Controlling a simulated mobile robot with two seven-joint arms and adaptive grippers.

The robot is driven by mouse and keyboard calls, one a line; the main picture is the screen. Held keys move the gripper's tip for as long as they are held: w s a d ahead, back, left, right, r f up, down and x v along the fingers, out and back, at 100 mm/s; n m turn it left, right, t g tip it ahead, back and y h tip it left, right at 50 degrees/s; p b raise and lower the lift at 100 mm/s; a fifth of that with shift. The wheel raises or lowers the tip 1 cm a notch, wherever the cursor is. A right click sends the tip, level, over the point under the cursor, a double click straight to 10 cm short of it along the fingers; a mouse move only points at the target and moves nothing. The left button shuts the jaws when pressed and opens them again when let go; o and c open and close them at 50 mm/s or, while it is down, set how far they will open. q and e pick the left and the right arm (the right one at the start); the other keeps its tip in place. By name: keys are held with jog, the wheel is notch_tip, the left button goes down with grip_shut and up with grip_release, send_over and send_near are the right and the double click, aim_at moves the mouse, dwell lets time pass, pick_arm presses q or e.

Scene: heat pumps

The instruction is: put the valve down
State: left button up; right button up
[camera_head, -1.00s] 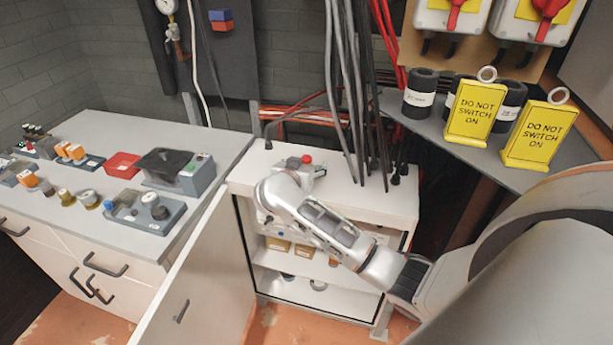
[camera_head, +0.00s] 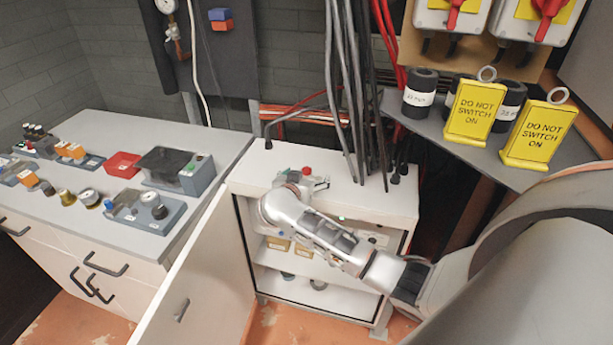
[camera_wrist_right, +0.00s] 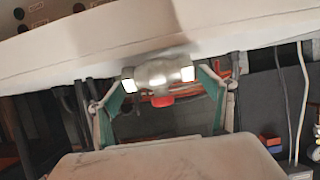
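The valve has a silver metal body with a red knob; it shows in the head view (camera_head: 307,172) over the top of the white cabinet (camera_head: 385,197). In the right wrist view the valve (camera_wrist_right: 158,75) spans the space between the two fingertips, its red knob towards the palm. My right gripper (camera_wrist_right: 161,80) is shut on it; in the head view the gripper (camera_head: 305,181) is partly hidden by my own arm. I cannot tell whether the valve touches the cabinet top. My left gripper is in neither view.
Dark hanging cables (camera_head: 357,100) come down behind and to the right of the valve. The cabinet door (camera_head: 200,275) stands open. The grey worktop (camera_head: 205,143) at left carries several parts and a red tray (camera_head: 123,164). Yellow signs (camera_head: 475,112) stand on the right shelf.

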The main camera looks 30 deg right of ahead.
jog(key=shift+a+r, duration=0.1)
jog(key=shift+r, duration=0.1)
jog(key=s+a+r+n+t, duration=0.3)
jog(key=s+a+r+t, duration=0.7)
jog(key=s+r, duration=0.15)
jog(key=s+a+f+n+g+y, duration=0.1)
jog(key=s+a+f+n+y, duration=0.3)
jog(key=a+f+n+y, duration=0.4)
jog(key=s+a+f+n+g+y, duration=0.1)
jog(key=s+a+f+n+y, duration=0.2)
jog(key=s+a+f+y, duration=0.5)
jog(key=s+d+f+g+h, duration=0.1)
jog(key=s+d+f+g, duration=0.2)
jog(key=f, duration=0.5)
jog(key=s+d+f+g+h, duration=0.2)
jog(key=s+d+f+g, duration=0.1)
jog(key=f, duration=0.5)
jog(key=s+d, duration=0.1)
jog(key=s, duration=0.1)
jog(key=shift+s+f+h, duration=0.25)
jog(key=shift+s+h, duration=0.05)
jog(key=shift+s, duration=0.05)
